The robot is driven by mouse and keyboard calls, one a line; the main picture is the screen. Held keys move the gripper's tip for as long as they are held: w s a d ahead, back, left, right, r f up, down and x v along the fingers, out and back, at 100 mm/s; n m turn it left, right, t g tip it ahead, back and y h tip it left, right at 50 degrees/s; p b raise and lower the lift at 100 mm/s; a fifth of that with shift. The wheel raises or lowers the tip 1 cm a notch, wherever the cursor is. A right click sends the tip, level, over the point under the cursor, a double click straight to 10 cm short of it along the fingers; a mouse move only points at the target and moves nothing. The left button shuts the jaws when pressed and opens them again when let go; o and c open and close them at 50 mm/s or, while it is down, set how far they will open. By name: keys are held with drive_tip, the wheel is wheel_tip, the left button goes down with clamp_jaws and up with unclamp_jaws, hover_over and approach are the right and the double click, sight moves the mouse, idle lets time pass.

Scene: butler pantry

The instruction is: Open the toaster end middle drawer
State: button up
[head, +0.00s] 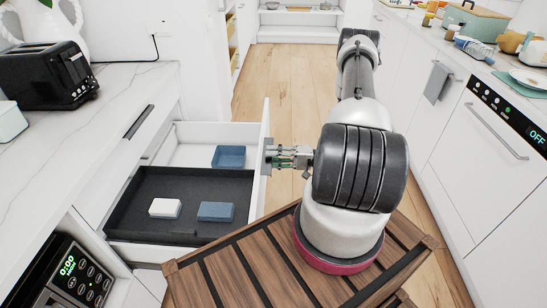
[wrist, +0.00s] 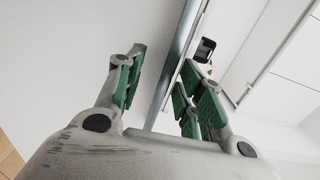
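The black toaster (head: 45,77) stands on the marble counter at left. Below that counter a white drawer (head: 261,185) is pulled well out. A dark tray (head: 130,215) inside holds a white box (head: 165,208) and a blue box (head: 216,212); a blue open box (head: 229,157) lies behind them. My gripper (head: 285,157) is at the drawer front's outer face, by its grey handle (head: 268,150). In the wrist view, the fingers (wrist: 160,92) are apart, with the metal handle edge (wrist: 180,60) between them. A gap shows beside the left finger; contact at the right finger is unclear.
A closed drawer handle (head: 140,122) shows above the open drawer. A microwave (head: 70,275) sits in the lower left. The right-hand counter has a dishwasher (head: 490,150) below it. Free wooden floor (head: 285,90) runs down the aisle.

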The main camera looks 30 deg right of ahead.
drive_tip(key=v, duration=1.2)
idle(0.3)
